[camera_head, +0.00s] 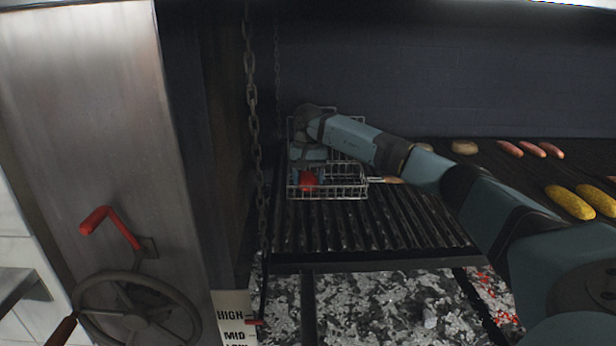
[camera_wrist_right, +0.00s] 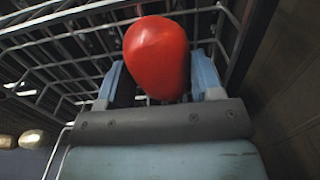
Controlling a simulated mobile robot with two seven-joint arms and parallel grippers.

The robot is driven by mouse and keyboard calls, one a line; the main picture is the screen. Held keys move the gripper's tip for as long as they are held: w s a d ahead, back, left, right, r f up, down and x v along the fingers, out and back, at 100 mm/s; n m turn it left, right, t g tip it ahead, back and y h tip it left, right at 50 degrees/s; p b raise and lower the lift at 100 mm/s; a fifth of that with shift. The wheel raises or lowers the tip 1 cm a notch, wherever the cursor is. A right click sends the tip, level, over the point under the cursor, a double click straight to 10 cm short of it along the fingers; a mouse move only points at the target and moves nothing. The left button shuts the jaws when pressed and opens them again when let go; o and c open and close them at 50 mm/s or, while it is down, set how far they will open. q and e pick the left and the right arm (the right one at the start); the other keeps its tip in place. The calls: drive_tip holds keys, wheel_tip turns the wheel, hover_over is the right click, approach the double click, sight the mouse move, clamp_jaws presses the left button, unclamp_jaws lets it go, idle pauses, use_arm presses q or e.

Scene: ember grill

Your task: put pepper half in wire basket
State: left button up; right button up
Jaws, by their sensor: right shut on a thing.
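The red pepper half (camera_head: 308,181) shows in the head view inside the outline of the wire basket (camera_head: 340,193), near its left end. My right gripper (camera_head: 308,176) reaches down there from above and is shut on the pepper half. In the right wrist view the pepper half (camera_wrist_right: 157,58) sits between the two blue-grey fingers of the right gripper (camera_wrist_right: 160,85), with the basket's wires (camera_wrist_right: 60,45) close behind it. I cannot tell whether the pepper half touches the basket floor. My left gripper is not in view.
The basket stands on the dark grill grate (camera_head: 375,225), above glowing coals (camera_head: 390,300). A hanging chain (camera_head: 253,120) and a steel post (camera_head: 100,120) are left of it. Corn cobs (camera_head: 570,201), sausages (camera_head: 531,149) and a round pale item (camera_head: 464,147) lie to the right.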

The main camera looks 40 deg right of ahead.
sight(308, 175)
drive_tip(key=shift+f, duration=0.15)
drive_tip(key=o, duration=0.7)
drive_tip(key=shift+c, duration=0.2)
wheel_tip(308, 175, up, 12)
drive_tip(key=shift+r+b, duration=0.2)
drive_tip(key=shift+b, duration=0.15)
